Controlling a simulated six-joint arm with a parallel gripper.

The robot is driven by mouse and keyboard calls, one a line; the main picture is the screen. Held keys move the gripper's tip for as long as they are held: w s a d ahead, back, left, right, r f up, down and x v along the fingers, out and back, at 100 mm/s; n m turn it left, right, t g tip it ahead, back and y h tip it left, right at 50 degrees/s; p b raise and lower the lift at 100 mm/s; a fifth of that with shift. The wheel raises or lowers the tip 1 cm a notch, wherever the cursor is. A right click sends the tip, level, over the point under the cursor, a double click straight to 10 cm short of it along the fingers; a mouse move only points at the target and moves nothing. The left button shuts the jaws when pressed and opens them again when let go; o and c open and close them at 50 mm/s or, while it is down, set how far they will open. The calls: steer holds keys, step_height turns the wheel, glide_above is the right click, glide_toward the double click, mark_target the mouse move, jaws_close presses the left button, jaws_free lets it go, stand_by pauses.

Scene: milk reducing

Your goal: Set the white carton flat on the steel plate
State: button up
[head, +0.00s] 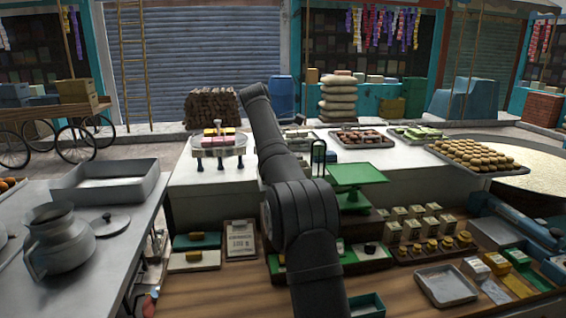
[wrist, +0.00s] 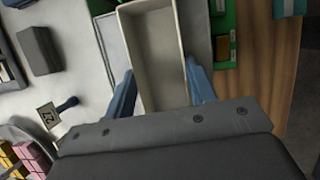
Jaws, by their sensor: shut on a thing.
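In the wrist view my gripper (wrist: 159,66) has its two blue fingers against the two long sides of the white carton (wrist: 155,38). The carton looks like a long, open-topped cream-white box, empty inside, with its far end cut off by the picture's top edge. A flat grey sheet, which looks like the steel plate (wrist: 106,36), shows on both sides behind the carton. I cannot tell whether the carton touches it. In the head view my own arm hides the gripper, and I cannot make out the carton there.
Green trays (wrist: 224,45) and a wooden surface (wrist: 262,70) lie right. In the head view, a green scale (head: 357,174) stands close right of my arm.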

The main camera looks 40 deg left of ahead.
steer(key=shift+f, duration=0.1)
steer(key=o, duration=1.3)
steer(key=shift+a+r, duration=0.1)
steer(key=shift+r, duration=0.2)
steer(key=v, duration=0.2)
steer(key=shift+s+r, duration=0.15)
steer(key=shift+r, duration=0.05)
steer(key=s+a, duration=0.6)
steer(key=s, duration=0.4)
steer(key=shift+a, duration=0.3)
